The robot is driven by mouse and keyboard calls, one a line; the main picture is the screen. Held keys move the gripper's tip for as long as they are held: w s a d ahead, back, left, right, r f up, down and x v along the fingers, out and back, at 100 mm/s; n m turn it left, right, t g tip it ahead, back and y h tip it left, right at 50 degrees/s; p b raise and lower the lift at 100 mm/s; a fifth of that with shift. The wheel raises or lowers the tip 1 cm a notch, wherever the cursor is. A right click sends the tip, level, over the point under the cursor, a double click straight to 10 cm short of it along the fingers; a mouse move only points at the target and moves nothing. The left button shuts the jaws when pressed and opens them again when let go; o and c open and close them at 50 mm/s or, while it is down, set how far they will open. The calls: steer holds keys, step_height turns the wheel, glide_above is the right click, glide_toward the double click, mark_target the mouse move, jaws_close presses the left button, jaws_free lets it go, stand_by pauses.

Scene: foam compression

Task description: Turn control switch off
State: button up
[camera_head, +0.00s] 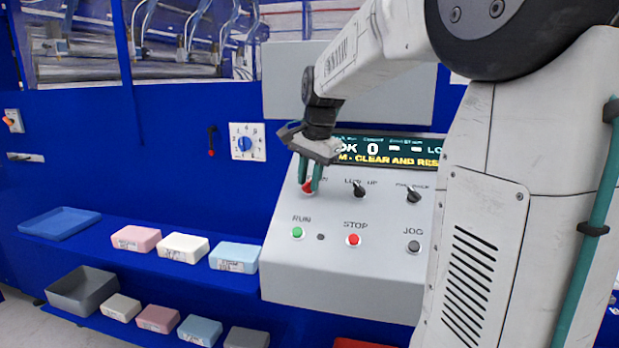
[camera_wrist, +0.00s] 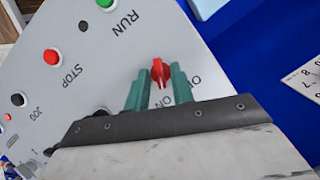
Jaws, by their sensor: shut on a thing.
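The red control switch (camera_head: 307,187) is a rotary knob at the upper left of the sloped grey control panel (camera_head: 330,275). In the wrist view the red knob (camera_wrist: 160,70) stands between the two teal fingertips. My gripper (camera_head: 312,184) reaches down to the panel from above and is shut on this knob; it also shows in the wrist view (camera_wrist: 158,80). The lettering around the knob is partly hidden by the fingers.
Two black knobs (camera_head: 359,189) (camera_head: 413,194) sit to the right. Below are a green RUN button (camera_head: 297,232), a red STOP button (camera_head: 353,239) and a dark JOG button (camera_head: 414,246). A lit display (camera_head: 390,150) is behind my gripper. Foam blocks (camera_head: 183,247) lie on blue shelves at left.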

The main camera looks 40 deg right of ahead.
steer(key=n, duration=0.2)
steer(key=n+g+h, duration=0.1)
steer(key=n+g, duration=0.1)
steer(key=n, duration=0.1)
steer(key=shift+w+a+n, duration=0.15)
steer(key=shift+w+n, duration=0.15)
steer(key=n+h, duration=0.1)
steer(key=n, duration=0.2)
steer(key=n+g+h, duration=0.1)
steer(key=n, duration=0.1)
steer(key=shift+w+a+n+g+h, duration=0.1)
steer(key=shift+a+n+g+h, duration=0.1)
steer(key=shift+n+g+h, duration=0.15)
steer(key=o, duration=0.7)
steer(key=shift+c, duration=0.2)
steer(key=v, duration=0.7)
steer(key=shift+a+r, duration=0.2)
steer(key=shift+r, duration=0.15)
steer(key=shift+w+n, duration=0.1)
steer(key=shift+n, duration=0.15)
